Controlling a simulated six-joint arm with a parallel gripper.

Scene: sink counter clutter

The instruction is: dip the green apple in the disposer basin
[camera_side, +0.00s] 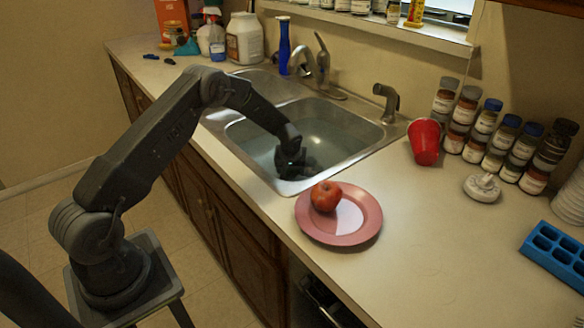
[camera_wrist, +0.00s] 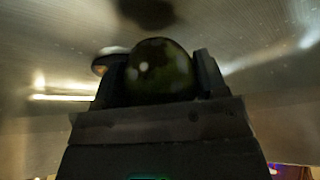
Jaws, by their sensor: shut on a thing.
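The green apple (camera_wrist: 160,68) sits between the two dark fingers of my gripper (camera_wrist: 160,80) in the wrist view, dark and shiny. My gripper is shut on it. In the side view my gripper (camera_side: 292,163) is down inside the larger, nearer sink basin (camera_side: 345,132), close to its front wall. The apple cannot be made out there. I cannot tell whether it touches the basin floor. A dark round patch (camera_wrist: 148,10) shows beyond the apple in the wrist view; I cannot tell whether it is a drain or a shadow.
A red apple (camera_side: 325,196) sits on a pink plate (camera_side: 352,232) on the counter right of the sink. A faucet (camera_side: 320,62) and blue bottle (camera_side: 284,48) stand behind it. A red cup (camera_side: 424,142) and spice jars (camera_side: 487,125) are at right.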

